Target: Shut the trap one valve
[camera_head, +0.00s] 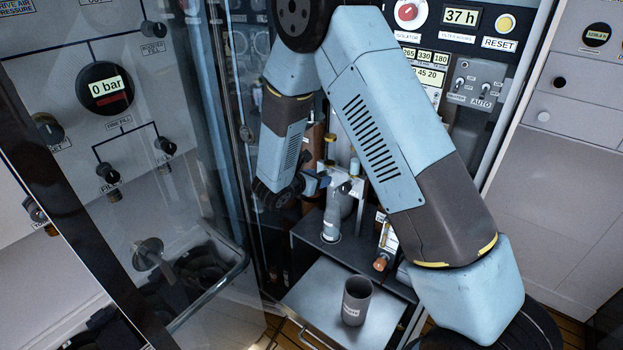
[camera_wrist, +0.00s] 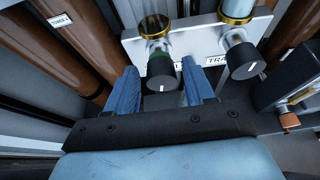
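Two black valve knobs sit on a light bracket in the wrist view, a left knob (camera_wrist: 162,74) and a right knob (camera_wrist: 242,62). The label by the right knob starts with "TRA"; the left knob's label is mostly hidden, so I cannot read which is trap one. The left knob's white mark is near vertical; the right one's is tilted. My gripper (camera_wrist: 161,80) is open, its blue fingers on either side of the left knob, apparently not touching it. In the head view my gripper (camera_head: 318,182) is at the bracket, largely hidden by my arm.
Brown columns (camera_wrist: 85,50) stand close on the left of the bracket. A grey cup (camera_head: 356,302) stands on a metal shelf (camera_head: 318,300) below. An orange-tipped fitting (camera_head: 381,262) is to the right. A glass door (camera_head: 215,200) stands open on the left.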

